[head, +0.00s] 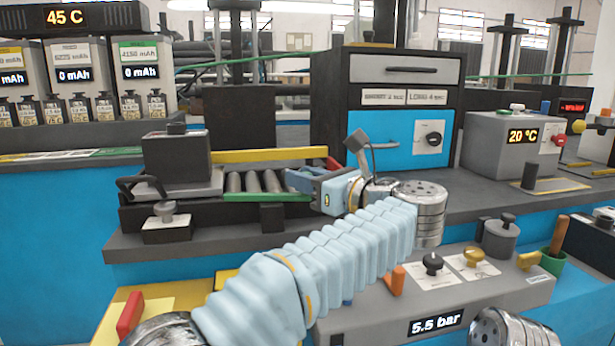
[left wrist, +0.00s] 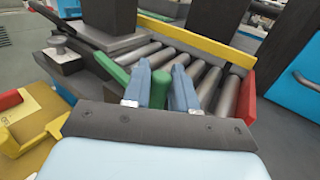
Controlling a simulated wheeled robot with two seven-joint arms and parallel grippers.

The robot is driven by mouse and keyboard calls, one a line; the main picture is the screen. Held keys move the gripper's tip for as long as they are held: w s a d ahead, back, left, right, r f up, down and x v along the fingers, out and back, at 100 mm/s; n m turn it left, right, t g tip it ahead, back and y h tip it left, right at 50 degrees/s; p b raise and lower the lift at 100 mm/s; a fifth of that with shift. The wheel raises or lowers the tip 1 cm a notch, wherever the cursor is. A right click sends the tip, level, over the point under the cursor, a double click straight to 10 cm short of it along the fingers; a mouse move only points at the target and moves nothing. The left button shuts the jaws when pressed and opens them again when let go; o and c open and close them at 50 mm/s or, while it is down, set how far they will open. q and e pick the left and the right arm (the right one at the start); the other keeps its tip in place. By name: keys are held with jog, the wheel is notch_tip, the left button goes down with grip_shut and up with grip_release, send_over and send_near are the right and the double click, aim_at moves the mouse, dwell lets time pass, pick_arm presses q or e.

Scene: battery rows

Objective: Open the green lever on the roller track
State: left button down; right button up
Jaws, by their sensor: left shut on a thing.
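The roller track has several grey rollers (head: 255,182) between a yellow rail (head: 270,155) at the back and a green bar (head: 268,197) at the front. In the left wrist view the green lever (left wrist: 160,90) stands between the two blue fingers of my left gripper (left wrist: 161,70), which is shut on it. In the head view my left gripper (head: 303,180) is at the right front end of the track; its wrist and fingers hide the lever there. My right gripper is not in view.
A dark block (head: 177,157) stands at the track's left end. A red end piece (left wrist: 248,97) closes its right end. A black and blue cabinet (head: 395,110) rises behind my left arm. A grey panel with knobs (head: 370,318) lies in front.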

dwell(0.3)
pick_arm(q)
jog(key=c, duration=1)
grip_release()
jog(key=shift+c, duration=0.2)
jog(key=v, duration=1.3)
jog(key=shift+s+d+b, duration=0.25)
jog(key=shift+d+b, duration=0.05)
jog(key=shift+d, duration=0.05)
